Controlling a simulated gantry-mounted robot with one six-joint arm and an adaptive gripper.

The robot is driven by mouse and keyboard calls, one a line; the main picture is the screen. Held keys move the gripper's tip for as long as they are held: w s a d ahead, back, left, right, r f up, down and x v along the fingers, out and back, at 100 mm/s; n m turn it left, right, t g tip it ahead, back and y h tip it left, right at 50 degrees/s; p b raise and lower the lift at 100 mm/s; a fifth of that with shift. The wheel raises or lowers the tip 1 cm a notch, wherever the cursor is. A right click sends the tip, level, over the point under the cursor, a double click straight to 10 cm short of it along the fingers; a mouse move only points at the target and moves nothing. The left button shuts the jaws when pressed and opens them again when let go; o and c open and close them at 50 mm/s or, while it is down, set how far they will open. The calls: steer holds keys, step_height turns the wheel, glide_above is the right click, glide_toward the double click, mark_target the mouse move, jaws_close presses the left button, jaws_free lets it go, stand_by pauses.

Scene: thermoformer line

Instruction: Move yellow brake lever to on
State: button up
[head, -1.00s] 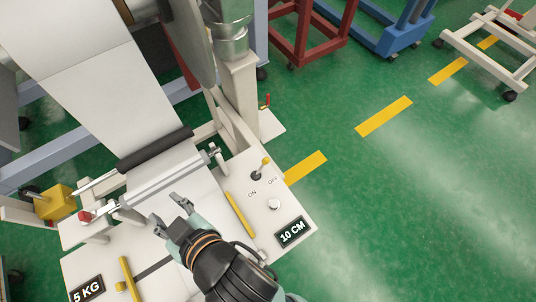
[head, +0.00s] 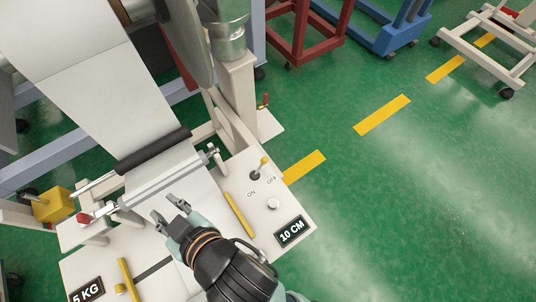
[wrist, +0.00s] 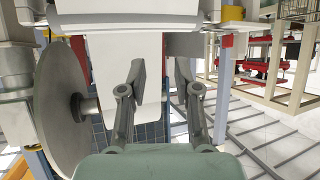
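The brake lever (head: 261,166) has a yellow knob on a short stem and a dark base. It stands on the white panel at the right, tilted up and to the right, toward the OFF label (head: 271,181); the ON label (head: 251,194) is to its left. My gripper (head: 168,208) is over the white sheet, left of and below the lever in the head view, and apart from it. Its fingers are spread with nothing between them, as the wrist view (wrist: 158,75) also shows. I cannot make out the lever in the wrist view.
A roller bar (head: 160,182) crosses the sheet. A large disc (wrist: 60,95) is left in the wrist view.

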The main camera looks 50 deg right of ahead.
steer(key=shift+m+t+y, duration=0.3)
steer(key=shift+m, duration=0.4)
steer(key=w+d, duration=0.1)
steer(key=d, duration=0.1)
steer(key=w+d+f, duration=0.1)
steer(key=d, duration=0.1)
steer(key=w+d+f+b, duration=0.1)
steer(key=d, duration=0.1)
steer(key=shift+d+f, duration=0.15)
steer(key=shift+d, duration=0.1)
jaws_close()
steer(key=m+t+b, duration=0.2)
steer(key=m, duration=0.4)
glide_above(260, 167)
steer(key=r+x, duration=0.1)
steer(key=x, duration=0.3)
step_height(260, 167, down, 4)
steer(key=s+d+f+m+t+h, duration=0.25)
steer(key=s+d+f+m, duration=0.35)
steer(key=s+d+m, duration=0.4)
steer(key=s+a+f+m+t, duration=0.1)
steer(key=s+a+f+m, duration=0.3)
steer(key=s+f+m, duration=0.35)
steer(key=w+a+r+b, duration=0.1)
steer(key=w+a+r, duration=0.1)
steer(key=w, duration=0.8)
steer(key=shift+w+r, duration=0.35)
steer(key=shift+r, duration=0.4)
